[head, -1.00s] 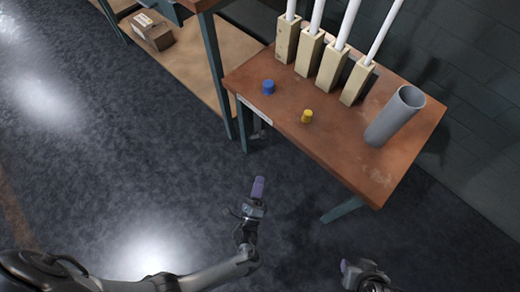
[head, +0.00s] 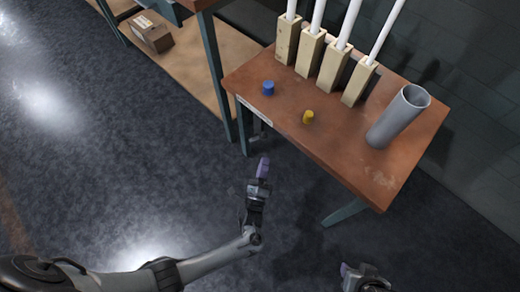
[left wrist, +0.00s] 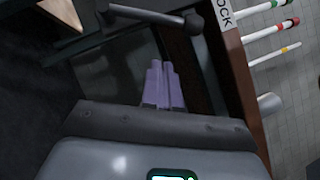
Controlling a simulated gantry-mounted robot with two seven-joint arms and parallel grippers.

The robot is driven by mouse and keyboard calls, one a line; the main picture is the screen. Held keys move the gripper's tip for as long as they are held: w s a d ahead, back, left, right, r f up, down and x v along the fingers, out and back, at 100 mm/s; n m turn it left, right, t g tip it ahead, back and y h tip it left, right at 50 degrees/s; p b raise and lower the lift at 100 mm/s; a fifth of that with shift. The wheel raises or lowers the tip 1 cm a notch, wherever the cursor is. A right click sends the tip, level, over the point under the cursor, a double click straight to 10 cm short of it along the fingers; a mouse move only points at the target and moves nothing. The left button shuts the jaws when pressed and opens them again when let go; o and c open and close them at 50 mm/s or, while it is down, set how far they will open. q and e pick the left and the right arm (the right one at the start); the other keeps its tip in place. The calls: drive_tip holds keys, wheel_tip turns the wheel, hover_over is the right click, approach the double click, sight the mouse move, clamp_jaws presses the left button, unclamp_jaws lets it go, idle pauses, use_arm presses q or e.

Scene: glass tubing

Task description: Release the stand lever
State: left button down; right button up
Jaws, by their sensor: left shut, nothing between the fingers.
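The stand is a brown-topped table (head: 290,115) with a white label (head: 256,111) on its near edge. In the left wrist view the label (left wrist: 222,12) reads "OCK", its start cut off. A dark lever (left wrist: 150,15) with a round knob crosses the top of that view, beyond my fingers. In the head view a small grey part, perhaps this lever, shows under the label. My left gripper (head: 264,163), with purple fingers, is shut and empty, below and short of the table edge. It also shows in the left wrist view (left wrist: 163,72), apart from the lever. My right gripper (head: 344,268) is partly visible at the bottom.
On the table stand several wooden blocks (head: 310,53) holding white tubes, a grey cylinder (head: 390,124), a blue cap (head: 268,88) and a yellow cap (head: 308,117). A cardboard box (head: 152,35) lies on a shelf at upper left. The floor before the table is clear.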

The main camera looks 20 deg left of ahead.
sight(257, 138)
use_arm(q)
drive_tip(key=shift+w+a+r+b, duration=0.35)
drive_tip(key=shift+w+a+r, duration=0.3)
drive_tip(key=shift+w+a, duration=0.3)
drive_tip(key=shift+w+a+r+b, duration=0.35)
drive_tip(key=shift+w+a+r, duration=0.35)
drive_tip(key=shift+w, duration=0.3)
use_arm(e)
drive_tip(key=shift+f, duration=0.95)
drive_tip(key=shift+d, duration=0.1)
drive_tip(key=shift+r, duration=0.1)
